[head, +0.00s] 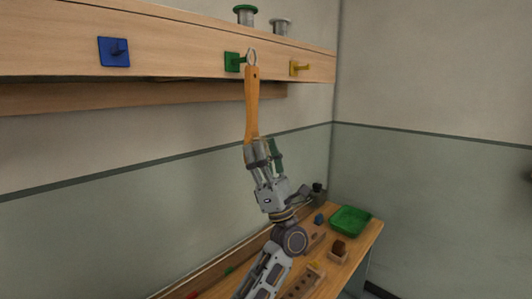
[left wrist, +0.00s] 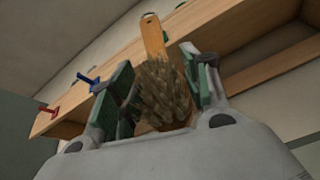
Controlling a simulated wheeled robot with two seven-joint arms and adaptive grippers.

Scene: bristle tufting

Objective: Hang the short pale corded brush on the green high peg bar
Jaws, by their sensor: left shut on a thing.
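The brush (head: 252,100) has a pale wooden handle and stands nearly upright, with a small cord loop (head: 252,55) at its top. My left gripper (head: 262,150) is shut on its lower end. In the left wrist view, brown bristles (left wrist: 165,92) sit between the fingers and the handle (left wrist: 153,38) points up and away. The green peg (head: 233,61) is on the high wooden bar (head: 180,50). The loop overlaps the tip of this peg in the head view; I cannot tell whether it is around it or in front. My right gripper is out of view.
A blue peg (head: 114,51) is left of the green one and a yellow peg (head: 299,68) right. Spools (head: 245,14) stand on top. A red peg (left wrist: 50,110) shows in the left wrist view. Below, a workbench (head: 366,249) holds a green tray (head: 350,220) and wooden blocks.

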